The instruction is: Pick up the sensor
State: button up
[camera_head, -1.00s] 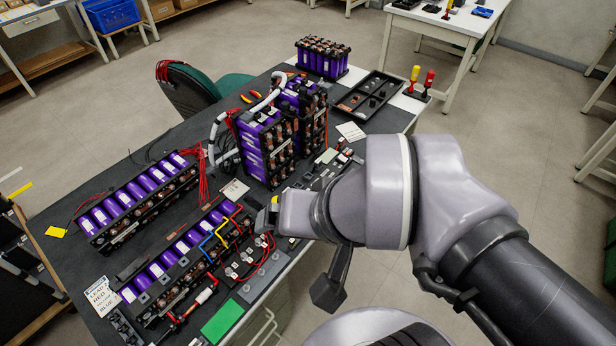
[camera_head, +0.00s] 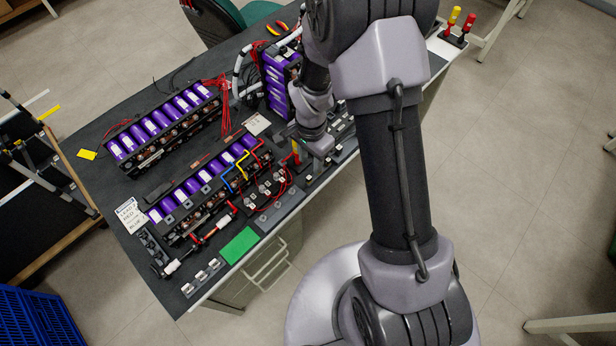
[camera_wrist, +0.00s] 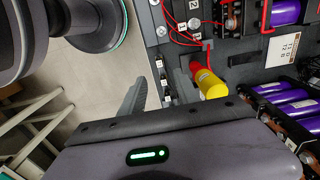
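My gripper (camera_head: 316,150) is over the right edge of the dark workbench, low beside an upright red-and-yellow part (camera_head: 296,152). In the wrist view my gripper (camera_wrist: 158,88) looks open, with grey fingers apart. A row of small black pieces with white labels (camera_wrist: 163,80) shows between and beyond the fingers. The red-and-yellow part (camera_wrist: 207,82) stands just right of the right finger; I cannot tell whether they touch. I cannot tell for sure which piece is the sensor. My arm hides part of the bench's right side.
Purple battery modules (camera_head: 165,125) and a second row (camera_head: 205,185) fill the bench (camera_head: 130,175). A taller purple stack (camera_head: 277,85) stands close behind my gripper. Red wires (camera_head: 222,100) lie loose. A green plate (camera_head: 240,245) is near the front edge.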

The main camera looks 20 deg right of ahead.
aim_at(309, 178)
jog(key=f+b, duration=0.1)
jog(key=f, duration=0.1)
jog(key=f+b, duration=0.1)
jog(key=f, duration=0.4)
jog(key=shift+s+a+f+b, duration=0.15)
jog(key=shift+a+f+b, duration=0.15)
jog(key=shift+f+b, duration=0.1)
jog(key=shift+r, duration=0.15)
grip_shut()
